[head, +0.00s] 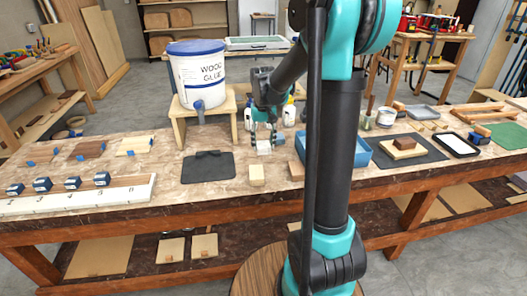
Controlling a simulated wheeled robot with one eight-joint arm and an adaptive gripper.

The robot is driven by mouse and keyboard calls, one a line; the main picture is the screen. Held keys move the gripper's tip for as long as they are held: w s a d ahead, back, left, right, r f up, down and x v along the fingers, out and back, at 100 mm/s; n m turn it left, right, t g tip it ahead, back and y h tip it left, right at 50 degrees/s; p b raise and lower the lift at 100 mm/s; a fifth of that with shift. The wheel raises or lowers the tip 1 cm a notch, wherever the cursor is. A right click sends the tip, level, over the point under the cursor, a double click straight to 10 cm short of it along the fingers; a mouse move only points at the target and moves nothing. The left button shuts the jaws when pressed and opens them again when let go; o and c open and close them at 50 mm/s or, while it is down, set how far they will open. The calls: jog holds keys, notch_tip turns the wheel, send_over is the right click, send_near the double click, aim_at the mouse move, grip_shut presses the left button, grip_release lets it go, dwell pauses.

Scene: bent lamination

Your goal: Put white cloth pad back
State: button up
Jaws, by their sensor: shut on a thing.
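My gripper (263,142) points down over the middle of the workbench, just right of the glue bucket's stand. It is shut on a small pale block-like thing that looks like the white cloth pad (264,148). The pad seems to hang close to the bench top; I cannot tell whether it touches. My arm hides part of the bench to the right of it.
A wood glue bucket (198,72) stands on a small wooden stand (179,113). A dark mat (209,166) and a pale wood block (257,175) lie in front. A blue tray (363,151) is partly behind my arm. A black-rimmed white tray (456,145) lies right.

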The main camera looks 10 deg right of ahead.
aim_at(263, 145)
jog(key=shift+f, duration=1.9)
jog(key=shift+f, duration=0.1)
jog(key=o, duration=1)
notch_tip(263, 145, up, 12)
jog(key=shift+w+r, duration=0.15)
